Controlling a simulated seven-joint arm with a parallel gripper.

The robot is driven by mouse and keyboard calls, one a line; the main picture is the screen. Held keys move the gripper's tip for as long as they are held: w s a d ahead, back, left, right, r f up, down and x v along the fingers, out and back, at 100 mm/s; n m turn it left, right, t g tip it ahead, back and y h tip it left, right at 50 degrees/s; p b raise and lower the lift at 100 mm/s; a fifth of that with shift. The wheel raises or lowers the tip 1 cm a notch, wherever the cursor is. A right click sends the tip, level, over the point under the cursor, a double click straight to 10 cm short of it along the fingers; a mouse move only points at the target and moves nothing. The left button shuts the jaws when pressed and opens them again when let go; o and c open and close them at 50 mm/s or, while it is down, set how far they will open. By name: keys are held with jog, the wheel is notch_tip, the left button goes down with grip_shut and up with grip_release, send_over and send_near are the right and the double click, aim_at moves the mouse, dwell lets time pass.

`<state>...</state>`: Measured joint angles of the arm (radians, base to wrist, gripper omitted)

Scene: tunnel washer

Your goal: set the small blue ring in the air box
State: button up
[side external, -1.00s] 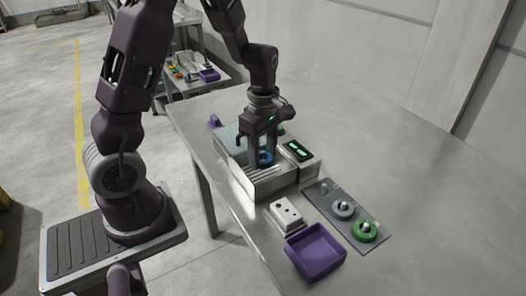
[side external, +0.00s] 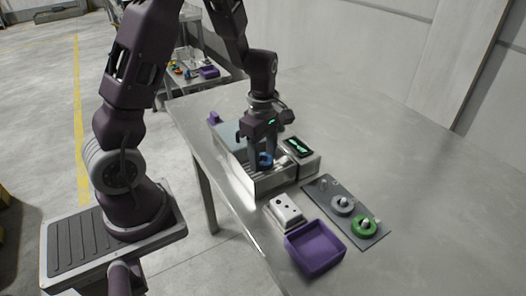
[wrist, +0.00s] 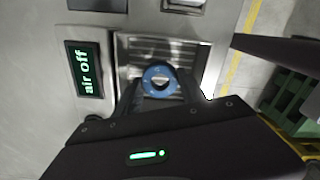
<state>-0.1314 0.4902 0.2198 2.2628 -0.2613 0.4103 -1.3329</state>
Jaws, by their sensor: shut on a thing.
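My gripper (side external: 262,163) points down into the metal air box (side external: 274,184) and is shut on the small blue ring (side external: 265,160). In the wrist view the blue ring (wrist: 150,80) sits between the two fingertips (wrist: 160,92), with its hole facing the camera. The slatted floor of the air box (wrist: 194,59) shows behind it. I cannot tell whether the ring touches the slats. A display beside the box (wrist: 87,70) reads "air off" in green.
A grey peg plate (side external: 322,203) holds a grey ring (side external: 342,205) and a green ring (side external: 359,231). A white block with dark holes (side external: 285,212) and a purple tray (side external: 315,260) stand near the table edge. The table's right side is clear.

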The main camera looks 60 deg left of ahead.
jog(key=shift+f, duration=0.3)
jog(key=shift+f, duration=0.8)
jog(key=shift+f, duration=0.15)
dwell(0.3)
jog(key=o, duration=1.8)
notch_tip(320, 180, up, 8)
jog(key=shift+f, duration=0.2)
